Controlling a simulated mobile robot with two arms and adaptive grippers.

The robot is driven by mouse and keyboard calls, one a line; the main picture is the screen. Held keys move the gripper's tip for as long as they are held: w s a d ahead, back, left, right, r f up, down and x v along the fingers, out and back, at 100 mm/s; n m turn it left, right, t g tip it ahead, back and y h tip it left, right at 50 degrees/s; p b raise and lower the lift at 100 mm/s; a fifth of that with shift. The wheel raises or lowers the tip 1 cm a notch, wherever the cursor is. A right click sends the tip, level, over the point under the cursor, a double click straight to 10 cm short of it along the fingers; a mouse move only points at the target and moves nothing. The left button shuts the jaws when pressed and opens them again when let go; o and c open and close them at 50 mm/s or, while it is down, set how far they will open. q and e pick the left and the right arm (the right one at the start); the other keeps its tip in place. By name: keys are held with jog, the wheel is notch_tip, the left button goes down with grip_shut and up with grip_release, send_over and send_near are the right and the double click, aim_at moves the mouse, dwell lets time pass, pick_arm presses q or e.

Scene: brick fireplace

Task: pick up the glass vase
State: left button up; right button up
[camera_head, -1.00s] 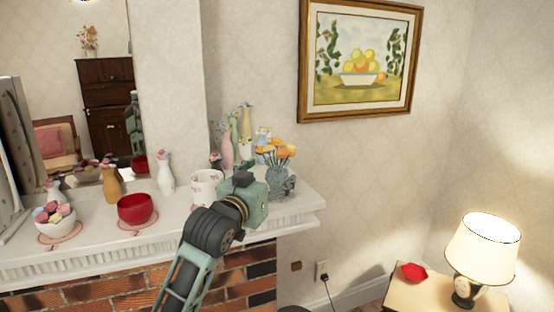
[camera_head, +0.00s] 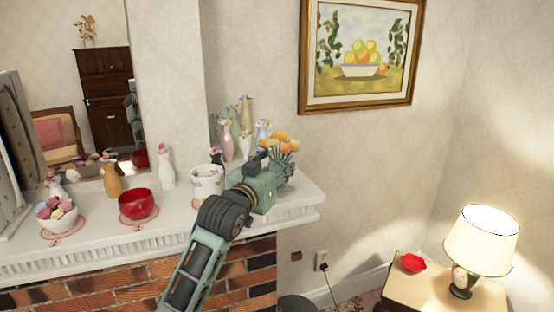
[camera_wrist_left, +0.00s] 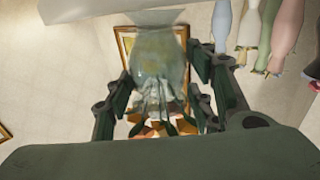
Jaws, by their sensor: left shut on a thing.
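The glass vase (camera_head: 288,172) holds orange flowers and is at the right end of the white mantel (camera_head: 100,239). My left gripper (camera_head: 280,183) is around it, with its body hiding the vase's left part. In the left wrist view the see-through vase (camera_wrist_left: 157,60) is between the two fingers of the left gripper (camera_wrist_left: 160,85), which are shut on it. The flowers there point down the picture. I cannot tell whether the vase's base touches the mantel. My right gripper is in neither view.
A white mug (camera_head: 206,181) stands close left of my gripper. Several slim vases (camera_head: 229,142) stand behind it. A red bowl (camera_head: 138,204) and a tan vase (camera_head: 112,181) are farther left. A lamp (camera_head: 480,240) stands on a side table at the right.

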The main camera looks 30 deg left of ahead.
pick_arm(q)
jog(key=c, duration=0.5)
jog(key=shift+r, duration=0.1)
jog(key=shift+c, duration=0.2)
